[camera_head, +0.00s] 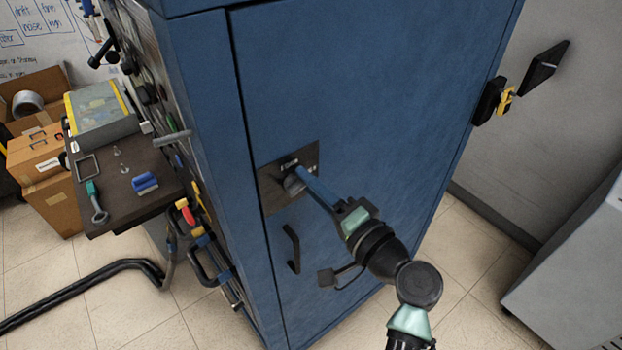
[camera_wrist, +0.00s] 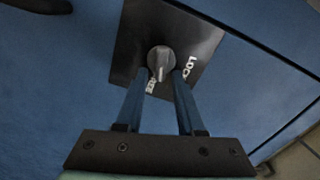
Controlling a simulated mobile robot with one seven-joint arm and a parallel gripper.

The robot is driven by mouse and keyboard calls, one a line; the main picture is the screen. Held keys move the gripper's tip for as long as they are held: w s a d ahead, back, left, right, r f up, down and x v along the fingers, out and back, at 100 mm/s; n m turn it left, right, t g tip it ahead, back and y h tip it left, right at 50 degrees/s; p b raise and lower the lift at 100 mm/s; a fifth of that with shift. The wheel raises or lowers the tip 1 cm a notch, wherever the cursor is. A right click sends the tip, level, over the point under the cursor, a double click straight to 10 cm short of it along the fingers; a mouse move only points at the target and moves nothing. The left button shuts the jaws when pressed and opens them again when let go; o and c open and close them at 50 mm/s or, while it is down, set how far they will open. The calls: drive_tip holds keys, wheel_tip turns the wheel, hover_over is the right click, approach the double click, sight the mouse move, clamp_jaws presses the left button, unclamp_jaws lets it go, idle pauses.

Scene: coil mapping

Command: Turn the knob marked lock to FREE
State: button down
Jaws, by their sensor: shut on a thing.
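The knob (camera_wrist: 161,60) is grey and round with a raised grip bar. It sits on a black plate (camera_wrist: 150,25) on the blue cabinet door (camera_head: 370,100). In the wrist view white "LOCK" lettering is right of the knob, and the lettering below it, partly hidden by a finger, appears to read "FREE". The grip bar's lower end points down, close to that lower lettering. My gripper (camera_wrist: 161,75) has its two blue fingers on either side of the knob, shut on it. In the head view my gripper (camera_head: 301,176) reaches the plate from the lower right and partly covers it.
A black door handle (camera_head: 291,248) is below the plate. A side shelf (camera_head: 120,200) with small tools stands left of the cabinet, near cardboard boxes (camera_head: 58,203). A light grey unit (camera_head: 575,265) stands at right, with open floor between.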

drive_tip(key=shift+f+m+p, duration=0.2)
drive_tip(key=shift+m+p, duration=0.3)
drive_tip(key=shift+m, duration=1)
drive_tip(key=c, duration=0.9)
unclamp_jaws()
drive_tip(key=shift+o, duration=0.2)
drive_tip(key=shift+d+f, duration=0.1)
drive_tip(key=b+v, duration=0.2)
drive_tip(key=v, duration=1.1)
drive_tip(key=shift+b, duration=0.3)
